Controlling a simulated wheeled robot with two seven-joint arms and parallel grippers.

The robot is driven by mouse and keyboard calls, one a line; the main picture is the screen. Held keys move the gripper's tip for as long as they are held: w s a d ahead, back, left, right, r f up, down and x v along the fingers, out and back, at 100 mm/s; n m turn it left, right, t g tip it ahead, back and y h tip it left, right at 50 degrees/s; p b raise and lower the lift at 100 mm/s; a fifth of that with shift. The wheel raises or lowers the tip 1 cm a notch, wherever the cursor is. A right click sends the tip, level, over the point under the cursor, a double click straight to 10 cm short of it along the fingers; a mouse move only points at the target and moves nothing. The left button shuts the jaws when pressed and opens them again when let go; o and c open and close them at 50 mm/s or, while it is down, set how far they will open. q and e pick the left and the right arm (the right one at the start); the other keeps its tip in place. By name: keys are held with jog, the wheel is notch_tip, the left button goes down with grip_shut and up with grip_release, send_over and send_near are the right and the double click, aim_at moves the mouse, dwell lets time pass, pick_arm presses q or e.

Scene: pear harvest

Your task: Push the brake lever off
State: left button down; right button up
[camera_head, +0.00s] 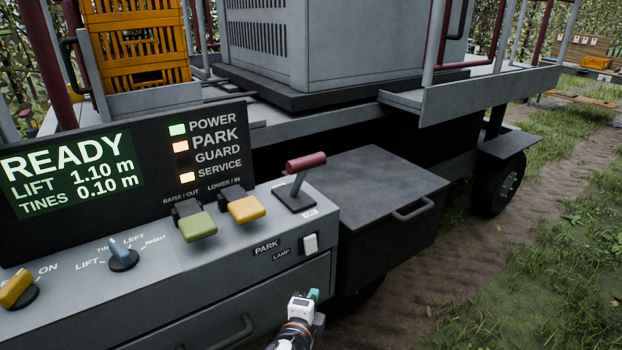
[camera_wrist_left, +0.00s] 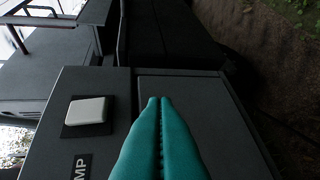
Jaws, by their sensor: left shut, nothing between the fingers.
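The brake lever (camera_head: 305,163) has a dark red grip on a grey stem. It rises from a black base plate on the console's right end, with a small white label beside the plate. The stem leans toward the back right in the head view. My left gripper (camera_head: 314,295) is below and in front of the console's front face, apart from the lever. Its teal fingers (camera_wrist_left: 160,135) are pressed together and empty in the left wrist view. The lever does not show in that wrist view. My right gripper is not in view.
Green (camera_head: 198,226) and yellow (camera_head: 246,209) paddles stand left of the lever. A dark box (camera_head: 385,180) with a handle adjoins the console.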

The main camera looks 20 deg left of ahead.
pick_arm(q)
notch_tip(320, 180, up, 22)
jog(key=s+m+t+y, duration=0.1)
jog(key=s+m+t, duration=0.1)
jog(key=t, duration=0.3)
jog(key=shift+d, duration=0.15)
jog(key=shift+w, duration=0.1)
jog(key=p, duration=0.2)
send_near(314, 167)
jog(key=w+d, duration=0.3)
jog(key=shift+w+a+r+p, duration=0.25)
jog(key=shift+w+a+p, duration=0.15)
jog(key=shift+w+a, duration=0.4)
jog(key=shift+w+a+r+p, duration=0.35)
jog(key=shift+w+a, duration=0.25)
jog(key=shift+a, duration=0.3)
